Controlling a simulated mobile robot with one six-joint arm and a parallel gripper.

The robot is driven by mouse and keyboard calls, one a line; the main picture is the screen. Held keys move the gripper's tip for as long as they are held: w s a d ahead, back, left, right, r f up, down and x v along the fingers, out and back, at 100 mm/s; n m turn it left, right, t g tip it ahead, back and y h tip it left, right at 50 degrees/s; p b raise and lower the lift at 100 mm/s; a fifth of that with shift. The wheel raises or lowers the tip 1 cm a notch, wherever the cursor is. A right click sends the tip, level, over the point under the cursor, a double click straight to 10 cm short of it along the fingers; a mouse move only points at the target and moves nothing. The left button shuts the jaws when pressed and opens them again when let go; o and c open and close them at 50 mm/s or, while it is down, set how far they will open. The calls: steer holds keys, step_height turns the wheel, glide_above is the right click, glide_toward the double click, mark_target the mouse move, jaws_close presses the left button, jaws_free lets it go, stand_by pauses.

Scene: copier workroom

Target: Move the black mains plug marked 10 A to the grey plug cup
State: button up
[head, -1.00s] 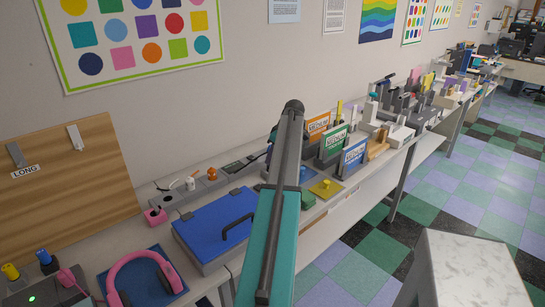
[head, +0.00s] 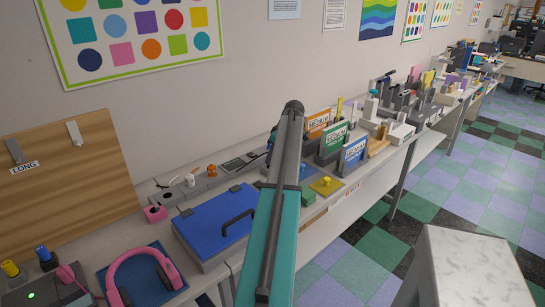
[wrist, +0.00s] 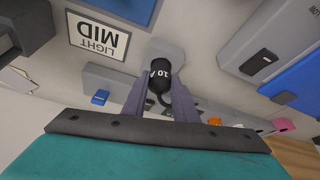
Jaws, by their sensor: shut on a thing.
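The black mains plug (wrist: 159,73) shows in the wrist view, with white marking that appears upside down and reads as 10 A. My gripper (wrist: 160,92) is shut on it, with one grey-purple finger on each side. A black cord curves down between the fingers. A light grey block (wrist: 167,48) shows just behind the plug; I cannot tell whether it is the grey plug cup or whether the plug touches it. In the head view my gripper and the plug are hidden behind my arm.
A blue lidded box (head: 205,222) with a black handle stands left of my arm. A grey strip (head: 209,184) with white and orange pieces lies behind it. Pink headphones (head: 121,273) lie at the front left. A LIGHT MID label (wrist: 98,36) and a small blue piece (wrist: 100,97) are near the plug.

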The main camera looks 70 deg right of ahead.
steer(key=shift+f, duration=0.4)
steer(key=o, duration=1.1)
steer(key=shift+o, duration=0.2)
steer(key=shift+r, duration=0.1)
steer(key=b+v, duration=0.2)
steer(key=v, duration=1.1)
steer(key=shift+s+r+b, duration=0.15)
steer(key=shift+r+b, duration=0.15)
steer(key=shift+b, duration=0.1)
